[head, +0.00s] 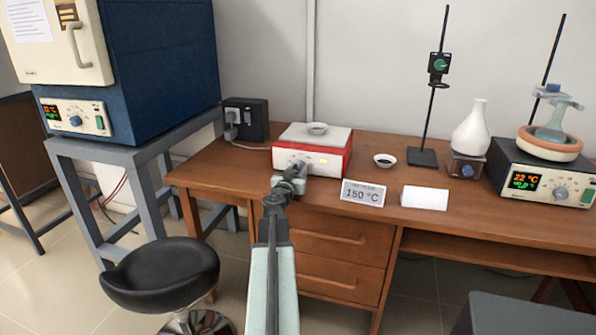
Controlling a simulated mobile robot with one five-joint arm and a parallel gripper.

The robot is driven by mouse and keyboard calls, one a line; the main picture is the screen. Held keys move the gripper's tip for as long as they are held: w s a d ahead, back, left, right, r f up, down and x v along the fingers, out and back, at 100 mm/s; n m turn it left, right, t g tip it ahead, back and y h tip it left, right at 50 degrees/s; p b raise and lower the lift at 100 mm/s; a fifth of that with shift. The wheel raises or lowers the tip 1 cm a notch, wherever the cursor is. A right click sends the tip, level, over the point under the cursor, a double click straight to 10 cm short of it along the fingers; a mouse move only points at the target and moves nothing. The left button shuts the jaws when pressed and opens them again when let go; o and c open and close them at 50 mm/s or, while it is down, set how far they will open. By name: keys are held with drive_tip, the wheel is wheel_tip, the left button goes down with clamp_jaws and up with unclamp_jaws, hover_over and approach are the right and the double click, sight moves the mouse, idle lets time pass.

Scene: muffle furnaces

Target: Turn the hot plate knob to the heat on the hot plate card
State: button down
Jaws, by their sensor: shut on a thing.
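The hot plate (340,156) is a red and white box with a flat white top, standing on the wooden desk. A small pale dish (317,128) sits on its top. The hot plate card (362,195) stands in front of it to the right and reads 150 °C. My gripper (290,178) is at the left part of the hot plate's front face, shut on the knob. The gripper hides the knob, so its setting cannot be read. A small orange glow shows on the front panel, too small to read.
A blue furnace (160,70) and black stool (160,272) are left.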

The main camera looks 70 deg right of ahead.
drive_tip(key=m, duration=0.2)
drive_tip(key=shift+m, duration=0.3)
drive_tip(key=c, duration=1)
unclamp_jaws()
drive_tip(key=shift+o, duration=0.2)
drive_tip(key=shift+a, duration=0.1)
drive_tip(key=a, duration=0.7)
drive_tip(key=shift+s+a, duration=0.3)
drive_tip(key=shift+a, duration=0.1)
